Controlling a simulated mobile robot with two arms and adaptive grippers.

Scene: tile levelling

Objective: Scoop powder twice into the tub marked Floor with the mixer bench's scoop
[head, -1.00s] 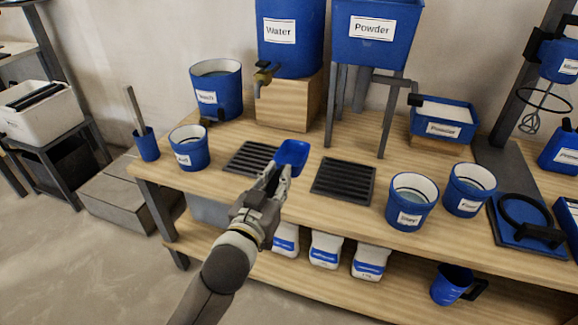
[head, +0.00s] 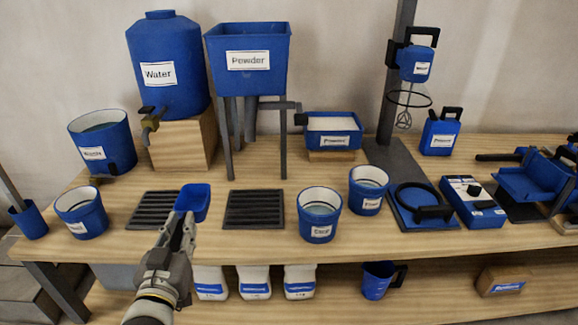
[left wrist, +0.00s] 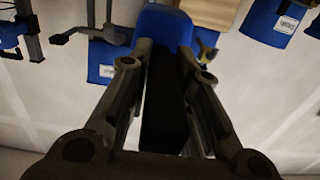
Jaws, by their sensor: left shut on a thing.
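My left gripper (head: 182,226) is shut on the black handle (left wrist: 163,110) of the blue scoop (head: 193,202). It holds the scoop above the front of the bench, near the left drain grate; no powder can be made out in it. The blue scoop also shows beyond the fingers in the left wrist view (left wrist: 166,28). A blue tub (head: 368,190) right of centre has a small label that seems to read Floor. The open tray labelled Powder (head: 333,142), with pale powder, stands behind it to the left. My right gripper is not in view.
Another blue tub (head: 320,215) stands left of the Floor tub. The Powder hopper (head: 248,90) on its legs and the Water tank (head: 165,50) stand behind. The mixer stand (head: 396,120) is to the right. The right grate (head: 254,210) is clear.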

